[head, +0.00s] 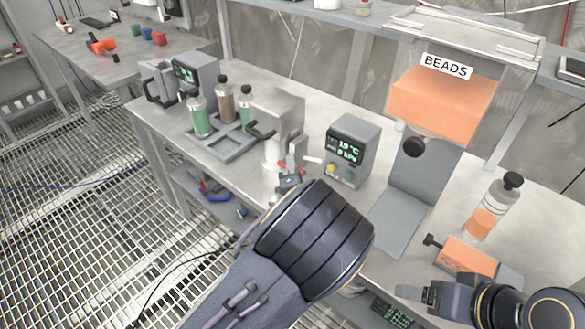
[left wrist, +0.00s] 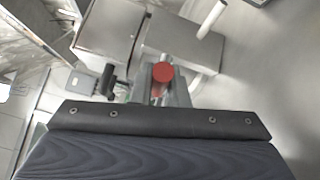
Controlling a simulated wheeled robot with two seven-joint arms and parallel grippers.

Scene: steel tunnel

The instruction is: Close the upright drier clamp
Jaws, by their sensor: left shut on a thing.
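The upright drier (head: 277,118) is a grey box on a pale round body, standing on the bench near the middle of the head view. Its clamp (head: 282,164), with small red parts, is low on the front of the drier. My left gripper (head: 290,179) is at the clamp, partly hidden behind my wrist, and is shut on the clamp handle. In the left wrist view a round red handle end (left wrist: 162,72) shows in front of the drier's grey body (left wrist: 112,28). My right gripper (head: 412,292) is low at the right, apart from the drier; its finger gap is unclear.
A display box (head: 352,148) stands right of the drier. A rack (head: 225,145) with capped bottles is left of it. A hopper of orange beads (head: 440,100) and a bead bottle (head: 490,208) are farther right. The bench front left of my arm has some bare room.

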